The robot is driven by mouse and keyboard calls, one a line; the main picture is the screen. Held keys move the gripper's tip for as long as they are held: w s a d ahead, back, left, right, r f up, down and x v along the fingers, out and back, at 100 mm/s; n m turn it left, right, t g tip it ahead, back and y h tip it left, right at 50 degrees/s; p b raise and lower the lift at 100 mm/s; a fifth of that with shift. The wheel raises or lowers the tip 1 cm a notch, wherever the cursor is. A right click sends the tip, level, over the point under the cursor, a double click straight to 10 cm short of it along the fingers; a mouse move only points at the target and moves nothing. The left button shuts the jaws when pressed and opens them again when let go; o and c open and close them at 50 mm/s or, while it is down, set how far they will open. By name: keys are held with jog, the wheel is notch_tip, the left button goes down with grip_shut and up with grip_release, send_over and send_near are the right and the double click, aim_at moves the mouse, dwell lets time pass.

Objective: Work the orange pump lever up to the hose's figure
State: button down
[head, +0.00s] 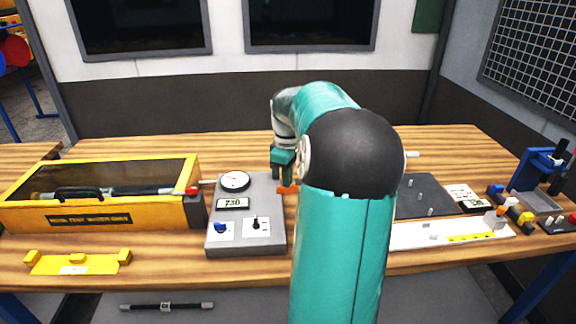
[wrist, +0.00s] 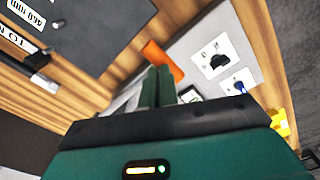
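The grey pump unit (head: 245,240) stands on the bench with a round gauge (head: 235,181), a display (head: 232,203) that seems to read 730, a blue knob (head: 221,227) and a black knob (head: 256,223). The orange lever (head: 288,189) is at its right edge. In the wrist view the orange lever (wrist: 163,60) lies right at my fingertips; I cannot tell whether they touch. My gripper (head: 283,165) is just above the lever, and its green fingers (wrist: 158,72) are together with nothing visible between them. A hose (head: 120,190) lies inside the yellow case (head: 150,217); its label is too small to read surely.
A yellow bracket (head: 78,263) lies at the front left. Right of my arm are a dark plate (head: 425,195), a white board (head: 450,235) and a blue press (head: 540,170). My arm hides the bench's middle. A dark bar (head: 166,306) lies below the front edge.

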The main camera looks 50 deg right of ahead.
notch_tip(320, 180, up, 9)
jog(key=shift+f, duration=0.2)
dwell(0.9)
dwell(0.6)
